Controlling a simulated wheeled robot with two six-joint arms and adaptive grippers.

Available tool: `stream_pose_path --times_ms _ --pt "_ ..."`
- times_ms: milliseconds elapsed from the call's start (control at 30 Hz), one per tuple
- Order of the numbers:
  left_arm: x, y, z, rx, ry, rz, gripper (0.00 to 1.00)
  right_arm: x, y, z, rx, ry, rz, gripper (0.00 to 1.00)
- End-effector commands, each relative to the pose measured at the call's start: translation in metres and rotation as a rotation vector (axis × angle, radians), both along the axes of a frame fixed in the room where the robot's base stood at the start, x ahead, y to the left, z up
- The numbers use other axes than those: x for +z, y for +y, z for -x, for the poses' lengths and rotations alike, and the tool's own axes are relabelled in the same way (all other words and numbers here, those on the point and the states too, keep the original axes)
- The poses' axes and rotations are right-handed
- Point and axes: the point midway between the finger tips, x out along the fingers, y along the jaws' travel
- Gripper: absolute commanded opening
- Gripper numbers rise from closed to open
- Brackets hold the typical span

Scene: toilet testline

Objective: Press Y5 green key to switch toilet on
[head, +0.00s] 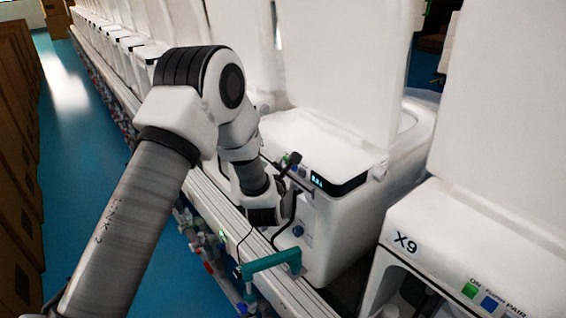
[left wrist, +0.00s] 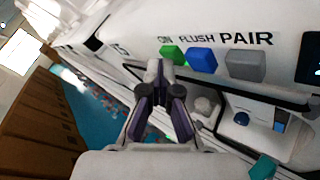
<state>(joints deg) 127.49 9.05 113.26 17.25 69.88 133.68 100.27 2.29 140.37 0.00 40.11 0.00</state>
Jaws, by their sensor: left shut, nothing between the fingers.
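The green key (left wrist: 172,54) sits under the word ON on a white toilet panel in the left wrist view. The panel's label is partly cut by the angle and seems to end in 5. My left gripper (left wrist: 155,70) is shut and empty, its tips just left of and below the green key in the picture. I cannot tell whether they touch it. In the head view my left gripper (head: 292,163) is at the front of the white toilet (head: 345,225) with a lit display; the arm partly hides the keys. My right gripper is not in view.
A blue FLUSH key (left wrist: 202,61) and a grey PAIR key (left wrist: 245,65) sit right of the green one. The X9 unit (head: 450,240) stands at the right with its own green key (head: 470,290). A teal bracket (head: 270,262) juts from the line's edge.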

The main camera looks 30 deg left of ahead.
Motion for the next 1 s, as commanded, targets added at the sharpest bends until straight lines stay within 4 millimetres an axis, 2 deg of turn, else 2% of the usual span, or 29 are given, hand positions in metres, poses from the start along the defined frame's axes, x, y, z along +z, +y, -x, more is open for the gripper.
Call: stream_pose_path --times_ms 300,567,1000 --pt "0.0 0.005 0.013 -0.001 -0.001 0.0 0.0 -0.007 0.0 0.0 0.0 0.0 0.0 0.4" --pt "0.0 0.006 0.014 0.0 0.0 0.0 0.0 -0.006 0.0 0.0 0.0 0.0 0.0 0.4" --pt "-0.001 0.026 0.06 0.001 0.001 0.002 0.0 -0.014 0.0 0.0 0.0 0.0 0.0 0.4"
